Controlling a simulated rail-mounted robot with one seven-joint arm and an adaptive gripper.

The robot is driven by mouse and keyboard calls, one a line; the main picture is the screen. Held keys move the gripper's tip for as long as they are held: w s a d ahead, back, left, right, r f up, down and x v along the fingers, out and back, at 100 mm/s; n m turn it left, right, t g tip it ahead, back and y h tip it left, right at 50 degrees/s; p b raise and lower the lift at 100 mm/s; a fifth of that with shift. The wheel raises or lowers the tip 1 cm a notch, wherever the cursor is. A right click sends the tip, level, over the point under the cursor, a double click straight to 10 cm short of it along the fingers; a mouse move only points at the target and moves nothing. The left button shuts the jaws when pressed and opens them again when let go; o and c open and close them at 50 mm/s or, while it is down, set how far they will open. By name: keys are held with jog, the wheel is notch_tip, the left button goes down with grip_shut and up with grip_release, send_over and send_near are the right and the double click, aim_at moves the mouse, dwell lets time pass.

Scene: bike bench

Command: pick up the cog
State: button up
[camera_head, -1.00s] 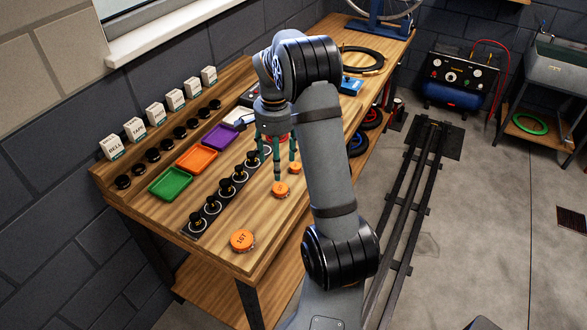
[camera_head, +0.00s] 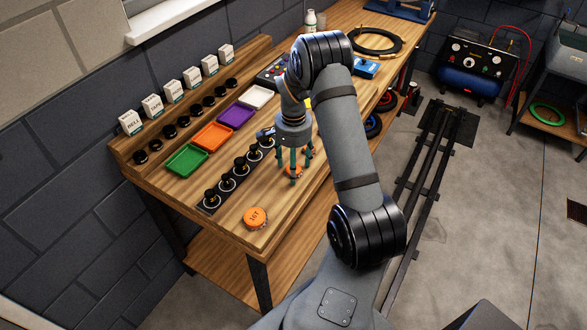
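An orange cog-like disc (camera_head: 255,218) with a toothed edge and dark lettering lies flat near the front corner of the wooden bench. A second orange disc (camera_head: 298,171) lies under my gripper, partly hidden by its green fingers. A bit of orange behind the right finger looks like a third disc (camera_head: 305,150), mostly hidden. My gripper (camera_head: 293,172) points down with its fingers spread, low over the second disc. I cannot tell whether the fingers touch it. No disc is seen lifted off the bench.
A row of black posts (camera_head: 227,184) stands left of my gripper. Behind are green (camera_head: 187,159), orange, purple and white trays, black knobs, and labelled boxes (camera_head: 131,122). The bench top (camera_head: 225,222) between posts and front disc is clear.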

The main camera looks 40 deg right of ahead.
jog(key=shift+c, duration=0.5)
jog(key=c, duration=1.1)
jog(key=shift+c, duration=0.3)
